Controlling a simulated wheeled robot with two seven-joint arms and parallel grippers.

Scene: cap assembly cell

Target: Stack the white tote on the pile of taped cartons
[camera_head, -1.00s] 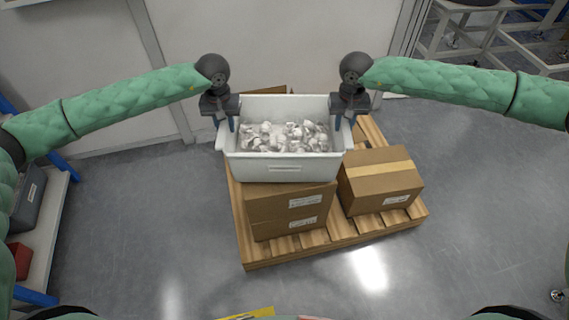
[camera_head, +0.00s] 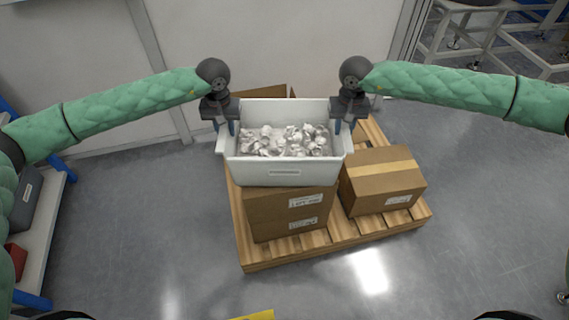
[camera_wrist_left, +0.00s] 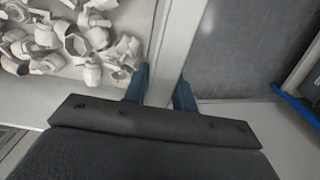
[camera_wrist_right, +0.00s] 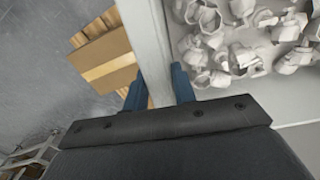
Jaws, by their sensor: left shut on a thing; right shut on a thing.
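The white tote (camera_head: 285,172), filled with pale fittings (camera_head: 284,140), is level over the front-left carton stack (camera_head: 290,215) on the pallet. My left gripper (camera_head: 232,128) is shut on the tote's left rim, and my right gripper (camera_head: 337,127) is shut on its right rim. Both wrist views show the blue fingers either side of the rim, at the left gripper (camera_wrist_left: 160,88) and the right gripper (camera_wrist_right: 158,90). The tote hides the stack's top, so I cannot tell whether they touch.
The wooden pallet (camera_head: 338,239) also bears a taped carton (camera_head: 382,180) at the right and another carton (camera_head: 262,92) behind the tote. A shelf (camera_head: 45,235) stands at the left. A metal frame stand (camera_head: 480,45) is at the back right.

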